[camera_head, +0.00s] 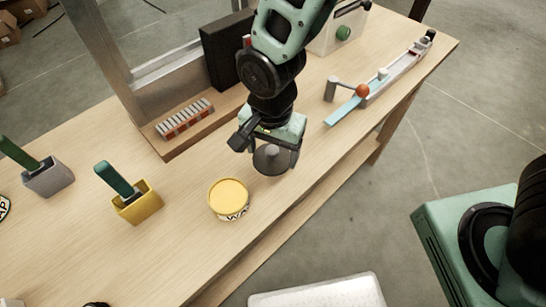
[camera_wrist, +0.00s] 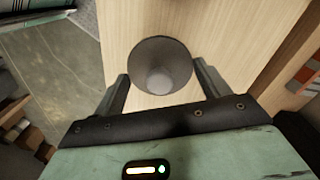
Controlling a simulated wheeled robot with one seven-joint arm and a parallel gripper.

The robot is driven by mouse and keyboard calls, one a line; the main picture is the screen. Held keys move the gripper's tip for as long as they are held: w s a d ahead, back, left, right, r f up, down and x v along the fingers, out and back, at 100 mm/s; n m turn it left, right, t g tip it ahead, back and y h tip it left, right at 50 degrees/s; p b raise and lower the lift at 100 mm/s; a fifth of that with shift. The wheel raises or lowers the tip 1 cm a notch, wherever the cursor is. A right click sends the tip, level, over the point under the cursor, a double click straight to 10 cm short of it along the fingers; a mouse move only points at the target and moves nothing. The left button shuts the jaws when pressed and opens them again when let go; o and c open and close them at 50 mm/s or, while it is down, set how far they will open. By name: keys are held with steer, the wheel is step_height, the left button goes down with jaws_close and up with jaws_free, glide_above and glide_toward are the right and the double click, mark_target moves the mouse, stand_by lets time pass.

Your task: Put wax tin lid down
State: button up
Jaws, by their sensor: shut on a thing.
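The wax tin lid (camera_head: 272,160) is a dark grey disc with a small knob. It also shows in the wrist view (camera_wrist: 160,52), between my fingers. My gripper (camera_head: 270,150) is shut on the lid, just above or at the wooden bench top near its front edge; I cannot tell whether the lid touches the bench. In the wrist view my gripper (camera_wrist: 160,88) has a finger on each side of the knob. The round wax tin (camera_head: 229,197), with yellow wax at its top and lettering on its side, stands on the bench to the front left of the lid.
A yellow holder (camera_head: 139,204) and a grey holder (camera_head: 50,177), each with a green-handled tool, stand at left. A tray with a striped block (camera_head: 185,120) is behind my gripper. A ski-like piece in a vise (camera_head: 385,80) lies at right. Bare bench (camera_head: 170,255) lies in front of the tin.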

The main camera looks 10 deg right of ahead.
mark_target(272, 160)
steer(key=shift+f, duration=1.8)
steer(key=shift+f, duration=0.1)
steer(key=shift+f, duration=0.15)
steer(key=o, duration=1)
